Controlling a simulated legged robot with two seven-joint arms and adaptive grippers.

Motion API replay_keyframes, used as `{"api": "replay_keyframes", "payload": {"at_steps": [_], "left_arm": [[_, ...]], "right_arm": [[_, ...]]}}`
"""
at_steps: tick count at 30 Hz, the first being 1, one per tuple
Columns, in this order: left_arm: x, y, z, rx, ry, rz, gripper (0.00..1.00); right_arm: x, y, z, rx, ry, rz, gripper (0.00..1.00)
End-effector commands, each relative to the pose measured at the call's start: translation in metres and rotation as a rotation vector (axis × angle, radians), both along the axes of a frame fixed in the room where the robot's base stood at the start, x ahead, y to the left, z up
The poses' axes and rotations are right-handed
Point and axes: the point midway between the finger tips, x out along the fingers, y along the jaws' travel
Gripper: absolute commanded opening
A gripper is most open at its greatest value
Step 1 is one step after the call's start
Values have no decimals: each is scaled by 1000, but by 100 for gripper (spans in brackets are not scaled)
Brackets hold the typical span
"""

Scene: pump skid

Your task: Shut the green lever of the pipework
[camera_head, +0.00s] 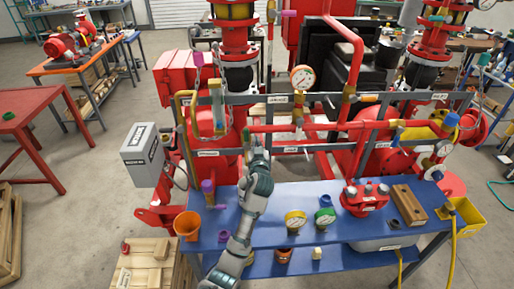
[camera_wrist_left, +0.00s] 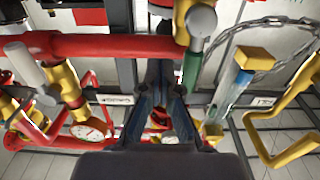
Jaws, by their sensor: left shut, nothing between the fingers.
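The green lever (camera_wrist_left: 192,68) shows in the left wrist view, on a brass and grey valve (camera_wrist_left: 196,22) at the end of a red pipe. In the head view a small green piece of the lever (camera_head: 246,137) shows at the pipework, close beside my gripper. My left gripper (camera_head: 257,152) reaches up over the blue bench to this pipe. In the left wrist view its fingers (camera_wrist_left: 160,92) are shut and empty, just left of the lever. I cannot tell whether they touch it. My right gripper is not in view.
A red pipe (camera_wrist_left: 80,46) and a pressure gauge (camera_wrist_left: 87,131) lie left in the wrist view; a yellow pipe (camera_wrist_left: 290,95) and a clear sight tube (camera_wrist_left: 232,90) lie right. The blue bench (camera_head: 335,232) below holds an orange cup (camera_head: 187,226), gauges and a red flange part (camera_head: 364,198).

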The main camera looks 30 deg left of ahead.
Motion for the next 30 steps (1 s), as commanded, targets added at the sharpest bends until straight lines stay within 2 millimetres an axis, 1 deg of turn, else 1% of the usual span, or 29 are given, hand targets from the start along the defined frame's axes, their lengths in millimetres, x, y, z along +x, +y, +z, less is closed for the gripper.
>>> {"api": "replay_keyframes", "payload": {"at_steps": [14,16,21,30], "left_arm": [[29,18,-1,1,1,1,0],[26,22,4,1,1,1,0],[20,31,12,2,-1,1,0],[9,49,12,2,0,2,0]], "right_arm": [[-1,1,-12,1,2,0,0],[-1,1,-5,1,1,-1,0],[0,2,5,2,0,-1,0],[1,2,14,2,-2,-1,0]]}}
